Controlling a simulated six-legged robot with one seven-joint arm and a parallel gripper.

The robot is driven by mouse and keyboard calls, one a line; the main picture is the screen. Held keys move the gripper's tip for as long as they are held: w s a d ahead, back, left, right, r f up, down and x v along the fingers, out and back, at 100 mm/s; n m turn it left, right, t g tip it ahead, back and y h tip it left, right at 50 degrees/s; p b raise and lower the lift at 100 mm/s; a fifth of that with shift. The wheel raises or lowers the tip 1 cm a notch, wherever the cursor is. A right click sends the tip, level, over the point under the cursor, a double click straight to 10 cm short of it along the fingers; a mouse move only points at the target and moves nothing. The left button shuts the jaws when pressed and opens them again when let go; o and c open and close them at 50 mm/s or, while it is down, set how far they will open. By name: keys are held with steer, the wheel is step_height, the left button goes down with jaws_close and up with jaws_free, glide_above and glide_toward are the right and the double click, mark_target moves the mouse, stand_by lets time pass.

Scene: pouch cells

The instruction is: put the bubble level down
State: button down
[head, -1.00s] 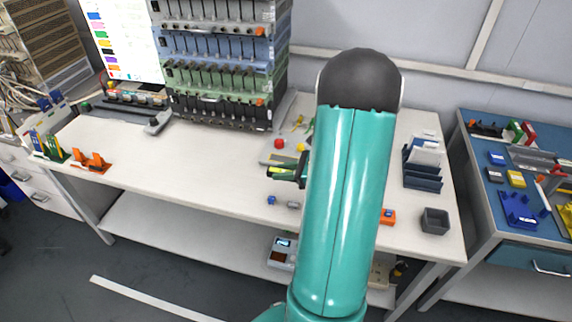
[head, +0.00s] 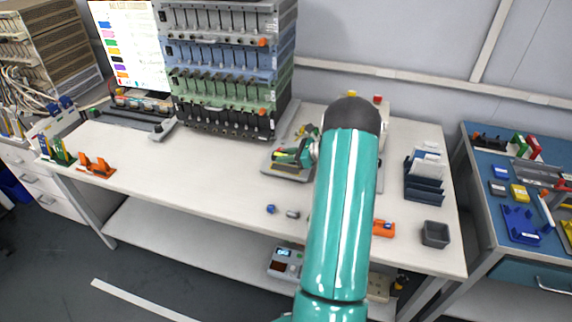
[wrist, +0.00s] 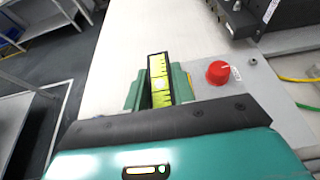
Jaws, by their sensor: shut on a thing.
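The bubble level is a small dark bar with a yellow-green face and black markings. In the wrist view the level (wrist: 160,80) stands out between the teal fingers of my gripper (wrist: 158,95), which is shut on it. In the head view my gripper (head: 299,154) holds the level (head: 283,157) at the grey plate on the bench, left of my arm. I cannot tell whether the level touches a surface. Its lower part is hidden by the fingers.
The grey plate (head: 285,172) carries a red knob (wrist: 218,72), close right of the level in the wrist view. A cell rack (head: 225,75) stands behind. A blue part (head: 271,209) lies in front. The white bench (head: 190,180) is clear to the left.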

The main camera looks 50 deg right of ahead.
mark_target(286, 169)
steer(key=f, duration=0.1)
steer(key=w+d+f, duration=0.1)
steer(key=f, duration=0.1)
steer(key=shift+w+d, duration=0.3)
steer(key=shift+w, duration=0.05)
steer(key=shift+f, duration=1.45)
steer(key=shift+f, duration=0.15)
steer(key=c, duration=1.2)
jaws_free()
steer(key=shift+o, duration=0.2)
